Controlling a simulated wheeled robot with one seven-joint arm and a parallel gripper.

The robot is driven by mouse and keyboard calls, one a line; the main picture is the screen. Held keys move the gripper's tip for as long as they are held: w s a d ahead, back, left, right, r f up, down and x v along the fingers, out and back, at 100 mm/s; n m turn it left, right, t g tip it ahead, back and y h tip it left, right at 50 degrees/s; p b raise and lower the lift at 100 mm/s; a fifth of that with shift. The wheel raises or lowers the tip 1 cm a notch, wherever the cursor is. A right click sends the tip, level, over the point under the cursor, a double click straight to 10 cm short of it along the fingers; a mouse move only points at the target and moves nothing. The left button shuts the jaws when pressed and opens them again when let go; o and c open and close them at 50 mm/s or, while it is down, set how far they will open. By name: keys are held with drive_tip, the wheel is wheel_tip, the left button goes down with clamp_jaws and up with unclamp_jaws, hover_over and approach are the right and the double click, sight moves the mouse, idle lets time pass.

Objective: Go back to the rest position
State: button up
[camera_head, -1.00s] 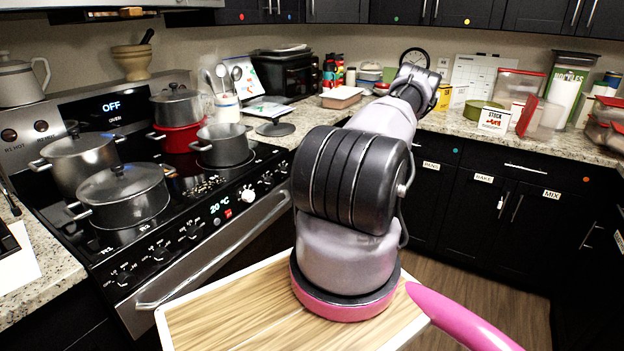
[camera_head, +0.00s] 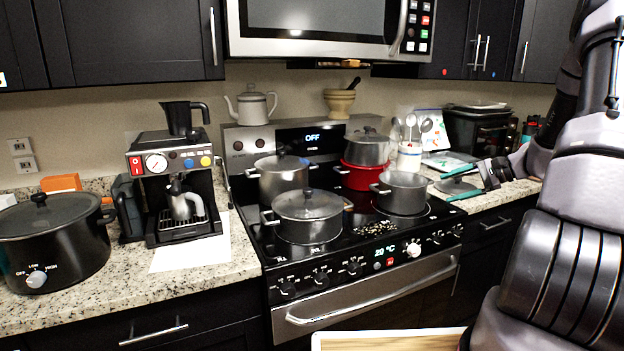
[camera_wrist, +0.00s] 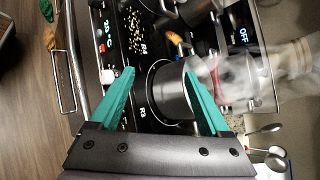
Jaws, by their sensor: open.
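My gripper (camera_head: 444,188) has teal fingers and shows at the right of the stove in the head view, just right of a grey open pot (camera_head: 405,192). The fingers are spread with nothing between them. In the wrist view my gripper (camera_wrist: 160,72) points toward the stove top, and a grey pot (camera_wrist: 172,98) shows between and beyond the fingers. I cannot tell how far the fingers are from the pot. My arm comes in from the right edge.
The stove (camera_head: 370,255) holds several pots, including a lidded grey pot (camera_head: 307,214) and a red pot (camera_head: 362,176). Spilled bits (camera_head: 375,229) lie on the cooktop. A utensil crock (camera_head: 409,158) stands behind. A coffee machine (camera_head: 180,190) and slow cooker (camera_head: 52,245) stand left.

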drive_tip(key=s+a+r+n+g+h, duration=0.2)
drive_tip(key=s+a+r+n, duration=0.1)
drive_tip(key=s+a+r, duration=0.4)
drive_tip(key=s+a+r+n+g+h, duration=0.1)
drive_tip(key=s+a+r+n+h, duration=0.2)
drive_tip(key=a+r, duration=0.45)
drive_tip(key=s+a+r+n+t+h, duration=0.1)
drive_tip(key=s+r+t+h, duration=0.1)
drive_tip(key=s+r, duration=0.3)
drive_tip(key=s+a+r+n+t+h, duration=0.1)
drive_tip(key=s+r, duration=0.4)
drive_tip(key=s, duration=0.7)
drive_tip(key=shift+s+a+n+t+h, duration=0.15)
drive_tip(key=shift+s+n+t+h, duration=0.25)
drive_tip(key=shift+n+t, duration=0.25)
